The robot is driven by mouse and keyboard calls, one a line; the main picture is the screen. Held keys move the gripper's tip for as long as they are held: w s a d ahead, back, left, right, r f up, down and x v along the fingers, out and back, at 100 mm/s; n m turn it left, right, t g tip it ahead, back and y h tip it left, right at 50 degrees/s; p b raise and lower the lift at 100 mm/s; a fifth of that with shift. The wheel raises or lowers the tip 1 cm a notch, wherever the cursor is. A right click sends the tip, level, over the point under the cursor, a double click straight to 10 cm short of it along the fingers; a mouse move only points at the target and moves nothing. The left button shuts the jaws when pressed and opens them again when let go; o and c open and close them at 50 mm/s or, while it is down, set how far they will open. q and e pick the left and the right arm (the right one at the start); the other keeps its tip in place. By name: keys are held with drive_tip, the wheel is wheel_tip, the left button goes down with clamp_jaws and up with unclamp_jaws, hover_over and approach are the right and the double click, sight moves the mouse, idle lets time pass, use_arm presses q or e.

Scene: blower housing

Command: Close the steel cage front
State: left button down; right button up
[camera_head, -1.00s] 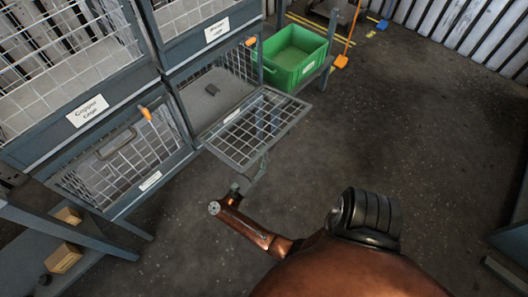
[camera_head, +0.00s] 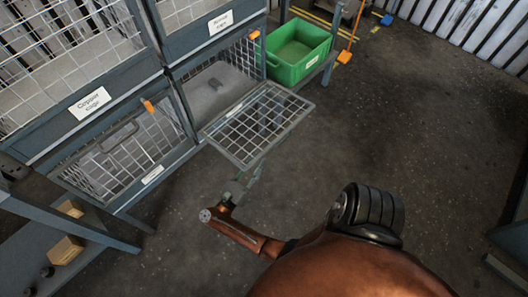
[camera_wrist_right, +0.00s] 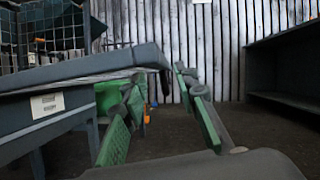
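The open cage front (camera_head: 255,124) is a grey-framed wire mesh panel. It lies folded down and out from the cage (camera_head: 205,90), close to level. My right gripper (camera_head: 243,183) is below the panel's near outer corner in the head view. In the right wrist view its two green-padded fingers (camera_wrist_right: 162,120) stand wide apart, with nothing between them. The panel edge (camera_wrist_right: 75,72) passes close by the left finger; I cannot tell whether they touch. My left gripper is not in view.
A closed mesh cage front (camera_head: 128,150) with an orange latch (camera_head: 148,106) is at the left. A green bin (camera_head: 297,52) stands beyond the open cage. Small boxes (camera_head: 66,250) sit on a low shelf at lower left. The floor (camera_head: 420,140) to the right is clear.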

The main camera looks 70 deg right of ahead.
drive_tip(key=v, duration=0.5)
drive_tip(key=shift+w+a, duration=0.1)
drive_tip(key=shift+a, duration=0.3)
drive_tip(key=shift+f, duration=0.1)
drive_tip(key=shift+c, duration=0.5)
